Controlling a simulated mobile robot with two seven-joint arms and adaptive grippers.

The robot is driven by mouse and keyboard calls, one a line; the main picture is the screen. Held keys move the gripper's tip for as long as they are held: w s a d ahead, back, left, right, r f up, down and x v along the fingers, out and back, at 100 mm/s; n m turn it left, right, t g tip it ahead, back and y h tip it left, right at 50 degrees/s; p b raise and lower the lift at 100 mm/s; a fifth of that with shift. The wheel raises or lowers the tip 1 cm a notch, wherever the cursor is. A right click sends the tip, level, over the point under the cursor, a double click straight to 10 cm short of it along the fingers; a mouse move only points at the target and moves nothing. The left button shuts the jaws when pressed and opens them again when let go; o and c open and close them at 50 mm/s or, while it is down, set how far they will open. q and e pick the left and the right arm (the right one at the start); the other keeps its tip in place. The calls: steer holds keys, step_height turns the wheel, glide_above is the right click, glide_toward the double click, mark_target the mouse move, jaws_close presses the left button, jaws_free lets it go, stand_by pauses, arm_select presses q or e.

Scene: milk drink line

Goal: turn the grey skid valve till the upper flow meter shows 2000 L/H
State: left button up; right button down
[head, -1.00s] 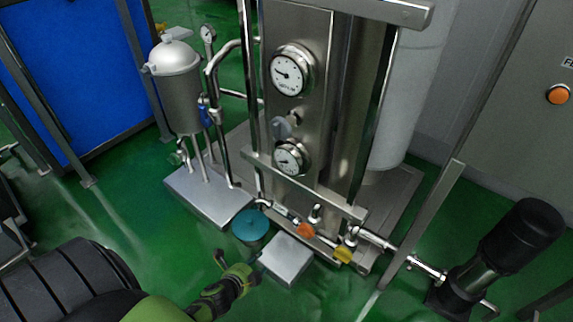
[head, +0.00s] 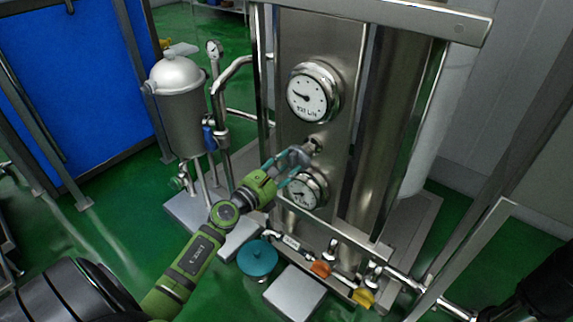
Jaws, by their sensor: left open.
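The upper flow meter (head: 307,97) is a round white dial on the steel panel. Its needle points left and slightly up; the small figures on it are too blurred to read surely. The lower flow meter (head: 301,192) sits below it, partly covered by my gripper. The grey skid valve (head: 312,146) is between the two dials, its handle mostly hidden by my fingers. My left gripper (head: 291,160) is open at the valve, its fingers around or just beside the handle; I cannot tell whether they touch it. My right gripper is out of view.
An orange valve handle (head: 320,269) and a yellow one (head: 363,298) are on the low pipework. A teal round lid (head: 257,258) stands below my forearm.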

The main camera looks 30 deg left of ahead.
arm_select(q)
steer(key=shift+w, duration=0.35)
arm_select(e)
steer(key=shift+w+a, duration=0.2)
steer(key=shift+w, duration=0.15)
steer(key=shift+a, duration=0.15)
arm_select(q)
jaws_close()
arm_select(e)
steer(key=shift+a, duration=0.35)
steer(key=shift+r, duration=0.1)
